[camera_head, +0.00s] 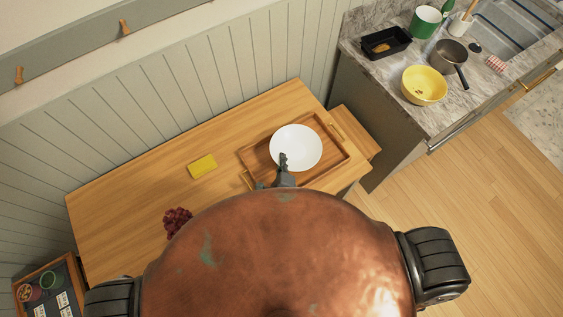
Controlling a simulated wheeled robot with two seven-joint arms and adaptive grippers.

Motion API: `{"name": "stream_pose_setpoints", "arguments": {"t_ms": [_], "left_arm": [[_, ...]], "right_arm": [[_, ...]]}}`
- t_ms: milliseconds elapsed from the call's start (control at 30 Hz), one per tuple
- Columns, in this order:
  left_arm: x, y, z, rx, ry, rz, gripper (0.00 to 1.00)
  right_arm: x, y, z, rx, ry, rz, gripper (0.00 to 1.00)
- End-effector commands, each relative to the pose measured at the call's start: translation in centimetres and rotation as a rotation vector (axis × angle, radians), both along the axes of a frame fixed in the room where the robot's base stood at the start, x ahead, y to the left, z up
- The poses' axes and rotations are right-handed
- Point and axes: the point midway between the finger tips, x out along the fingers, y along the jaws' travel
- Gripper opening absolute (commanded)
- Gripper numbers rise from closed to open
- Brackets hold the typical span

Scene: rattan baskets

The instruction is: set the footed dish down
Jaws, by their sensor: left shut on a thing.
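The footed dish (297,146) is a round white dish seen from above, with its foot hidden beneath it. It is over the wooden tray (333,164) on the wooden table (130,205); I cannot tell whether it touches the tray. My left gripper (284,161) is dark grey and shut on the dish's near rim. The rest of that arm is hidden. My right gripper is not in view.
A yellow block (202,166) and dark red grapes (177,222) lie on the table left of the tray. A panelled wall (190,100) runs behind. A marble counter (395,85) at the upper right holds a yellow bowl (424,85) and a saucepan (449,56).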

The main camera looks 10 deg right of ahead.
Motion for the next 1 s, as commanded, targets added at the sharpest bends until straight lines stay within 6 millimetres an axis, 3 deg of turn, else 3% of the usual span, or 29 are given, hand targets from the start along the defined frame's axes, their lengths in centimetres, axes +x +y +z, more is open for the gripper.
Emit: {"name": "stream_pose_setpoints", "arguments": {"t_ms": [300,733,767,1000], "left_arm": [[0.2,0.0,-3.4,-0.002,-0.002,0.002,0.00],[0.3,0.2,-3.6,-0.002,-0.003,0.005,0.00],[0.2,0.3,-3.8,0.001,0.001,0.007,0.07],[0.2,0.3,-3.7,0.001,0.001,0.007,0.24]], "right_arm": [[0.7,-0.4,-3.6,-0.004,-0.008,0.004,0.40],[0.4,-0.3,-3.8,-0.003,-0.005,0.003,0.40],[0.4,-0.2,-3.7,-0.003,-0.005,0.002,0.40],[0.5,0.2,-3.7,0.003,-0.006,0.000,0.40]]}}
